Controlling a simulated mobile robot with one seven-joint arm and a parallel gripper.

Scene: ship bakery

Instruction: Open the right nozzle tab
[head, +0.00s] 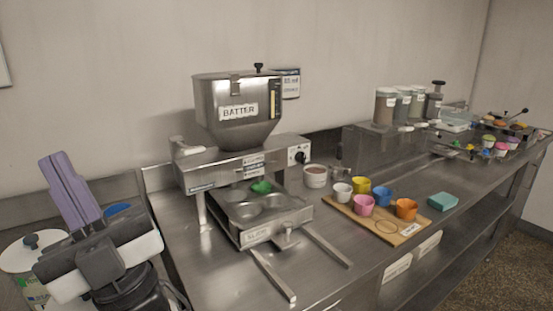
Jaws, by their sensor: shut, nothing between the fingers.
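The batter dispenser (237,133) stands on the steel counter in the head view, with a hopper labelled BATTER above a horizontal steel housing (225,171). The underside of the housing is shadowed, and I cannot make out the right nozzle tab. A small green piece (261,187) shows under the housing, above the tray; I cannot tell whether it is a tab or a cup. A metal tray with round wells (245,238) sits below. My gripper (54,160) has purple fingers, shut and empty, pointing up at the far left, well apart from the dispenser.
Two metal rails (325,249) stick out in front of the tray. A wooden board (390,232) with several coloured cups lies to the right, beside a teal block (442,201). Jars (385,107) stand farther back. A white lidded bucket (30,255) is behind my arm at left.

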